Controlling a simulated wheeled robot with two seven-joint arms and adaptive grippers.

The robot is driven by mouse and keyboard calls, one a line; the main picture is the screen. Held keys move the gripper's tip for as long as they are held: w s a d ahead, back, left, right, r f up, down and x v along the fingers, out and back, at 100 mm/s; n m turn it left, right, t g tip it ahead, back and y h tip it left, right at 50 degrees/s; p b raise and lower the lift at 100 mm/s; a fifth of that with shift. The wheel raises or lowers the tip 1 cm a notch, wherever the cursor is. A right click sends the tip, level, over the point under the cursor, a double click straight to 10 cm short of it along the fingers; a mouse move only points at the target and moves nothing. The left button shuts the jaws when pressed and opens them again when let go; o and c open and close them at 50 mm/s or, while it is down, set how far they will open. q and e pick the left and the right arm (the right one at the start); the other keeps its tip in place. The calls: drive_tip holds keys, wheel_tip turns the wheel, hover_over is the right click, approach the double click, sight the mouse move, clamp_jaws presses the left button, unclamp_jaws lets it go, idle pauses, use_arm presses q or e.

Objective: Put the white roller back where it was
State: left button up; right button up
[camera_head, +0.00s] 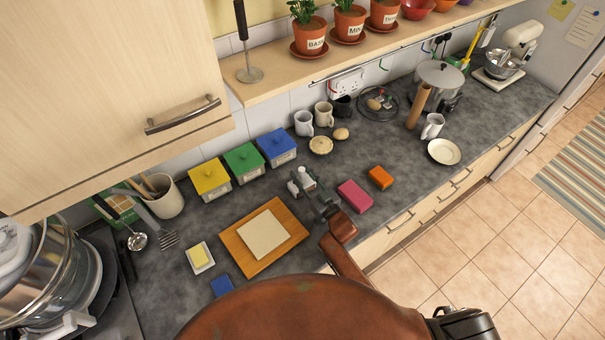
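My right gripper (308,188) reaches from the bottom of the head view to the middle of the counter, right of the wooden board. A small whitish object (302,175), perhaps the white roller, shows at its fingertips. It is small and partly covered by the dark fingers, so I cannot tell whether they are shut on it or only beside it. No other thing in view reads clearly as a white roller. My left gripper is not in view.
A wooden board (287,247) with a pale sheet lies left of my gripper. Yellow (210,180), green (244,162) and blue (277,147) boxes stand behind. Pink (355,196) and orange (380,177) blocks lie right. Bare counter (385,150) shows beyond them.

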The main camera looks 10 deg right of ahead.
drive_tip(key=shift+r, duration=0.1)
drive_tip(key=shift+r, duration=0.3)
drive_tip(key=shift+r+p, duration=0.55)
drive_tip(key=b+v, duration=0.1)
drive_tip(key=v, duration=1.1)
drive_tip(key=shift+f, duration=0.3)
